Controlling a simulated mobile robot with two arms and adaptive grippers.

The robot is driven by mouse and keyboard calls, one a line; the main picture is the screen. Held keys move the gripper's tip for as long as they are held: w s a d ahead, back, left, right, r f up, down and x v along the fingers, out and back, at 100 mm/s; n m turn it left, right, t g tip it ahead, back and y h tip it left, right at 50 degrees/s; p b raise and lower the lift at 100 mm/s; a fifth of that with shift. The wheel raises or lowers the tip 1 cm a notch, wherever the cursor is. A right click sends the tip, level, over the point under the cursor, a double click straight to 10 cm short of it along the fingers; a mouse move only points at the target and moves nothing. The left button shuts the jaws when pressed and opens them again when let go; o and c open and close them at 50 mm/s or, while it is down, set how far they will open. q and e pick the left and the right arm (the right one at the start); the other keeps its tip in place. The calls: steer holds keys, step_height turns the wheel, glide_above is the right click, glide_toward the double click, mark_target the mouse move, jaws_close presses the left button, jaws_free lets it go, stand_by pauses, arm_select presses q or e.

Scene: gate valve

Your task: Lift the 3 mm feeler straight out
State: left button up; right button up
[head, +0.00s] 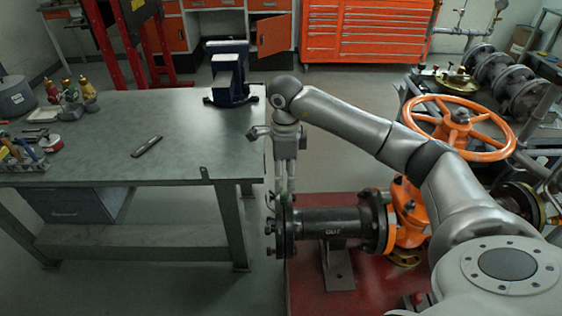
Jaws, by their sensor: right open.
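My right gripper (285,190) points down, open, just above the flange joint (283,228) at the left end of the black pipe (338,224). Its fingertips are close to the top of the flange; I cannot tell whether they touch it. The 3 mm feeler is too small or hidden to make out at the joint. My left gripper is not in view.
The pipe, marked OUT, joins an orange valve with a handwheel (459,124) under my right arm. Left stands a steel workbench (110,165) with a blue vise (231,75), a dark flat tool (146,147) and bottles. Floor between bench and red base is clear.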

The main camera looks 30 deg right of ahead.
mark_target(283, 193)
step_height(283, 193, down, 5)
steer(key=shift+f+p, duration=0.1)
steer(key=shift+p, duration=0.55)
steer(key=shift+w+f+p, duration=0.1)
steer(key=shift+f+p, duration=0.2)
steer(key=shift+f, duration=1.3)
steer(key=shift+c, duration=0.6)
steer(key=c, duration=0.5)
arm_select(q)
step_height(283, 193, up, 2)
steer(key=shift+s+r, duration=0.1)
arm_select(e)
jaws_close()
